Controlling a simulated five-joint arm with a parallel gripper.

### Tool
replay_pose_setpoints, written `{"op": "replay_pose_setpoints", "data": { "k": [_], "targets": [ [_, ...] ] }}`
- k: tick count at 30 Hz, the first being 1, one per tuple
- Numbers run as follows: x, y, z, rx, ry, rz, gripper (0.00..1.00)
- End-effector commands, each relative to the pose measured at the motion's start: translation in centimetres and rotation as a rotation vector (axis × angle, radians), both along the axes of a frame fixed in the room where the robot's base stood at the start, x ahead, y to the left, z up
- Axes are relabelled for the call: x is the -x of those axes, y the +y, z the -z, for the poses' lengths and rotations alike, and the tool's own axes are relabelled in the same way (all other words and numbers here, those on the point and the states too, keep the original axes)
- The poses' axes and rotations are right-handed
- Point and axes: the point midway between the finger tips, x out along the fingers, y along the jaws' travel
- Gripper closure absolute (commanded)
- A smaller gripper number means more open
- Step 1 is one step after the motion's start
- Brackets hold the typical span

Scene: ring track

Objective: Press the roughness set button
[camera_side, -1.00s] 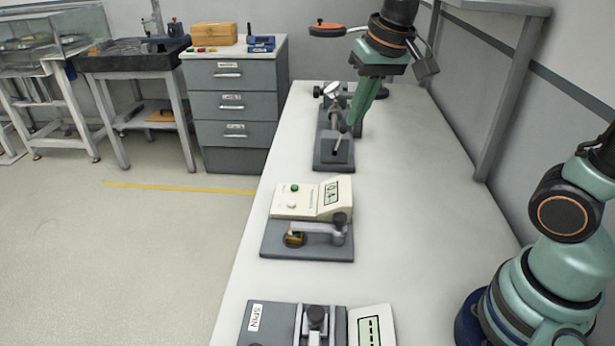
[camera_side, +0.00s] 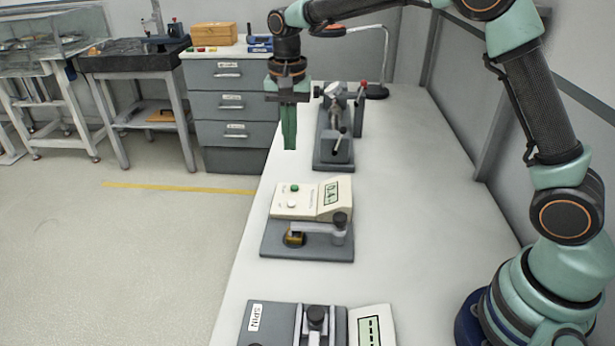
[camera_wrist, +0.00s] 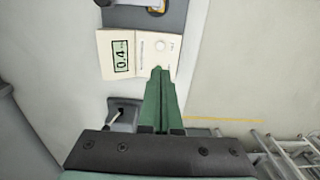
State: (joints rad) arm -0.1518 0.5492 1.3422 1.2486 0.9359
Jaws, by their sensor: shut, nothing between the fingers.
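The roughness tester is a cream box (camera_side: 310,190) on a grey base in mid-bench, with a sloped display (camera_side: 331,195). It has a green button (camera_side: 294,188) and a white button (camera_side: 291,204); I cannot read which is set. My gripper (camera_side: 290,148) has its green fingers shut and empty, pointing down, apart from the box and above its far end. In the wrist view the fingertips (camera_wrist: 160,71) overlap the box's lower edge. The green button is hidden there, apparently behind the fingertips.
A dial gauge stand (camera_side: 335,130) is behind the tester on the bench. A lever arm (camera_side: 325,226) and a brass-coloured part (camera_side: 293,238) are on the tester's near side. A SPIN unit (camera_side: 290,325) is at the front. The bench (camera_side: 420,200) is clear to the right.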

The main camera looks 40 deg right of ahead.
Motion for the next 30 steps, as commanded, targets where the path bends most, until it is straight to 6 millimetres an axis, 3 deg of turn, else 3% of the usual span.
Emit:
{"op": "replay_pose_setpoints", "data": {
  "k": [14, 20, 30],
  "targets": [
    [0.0, 0.0, 0.7, 0.0, 0.004, 0.002, 1.0],
    [0.1, 0.0, 3.6, 0.001, 0.006, 0.002, 1.0],
    [0.1, 0.0, 10.2, 0.001, 0.006, 0.002, 1.0]
  ]
}}
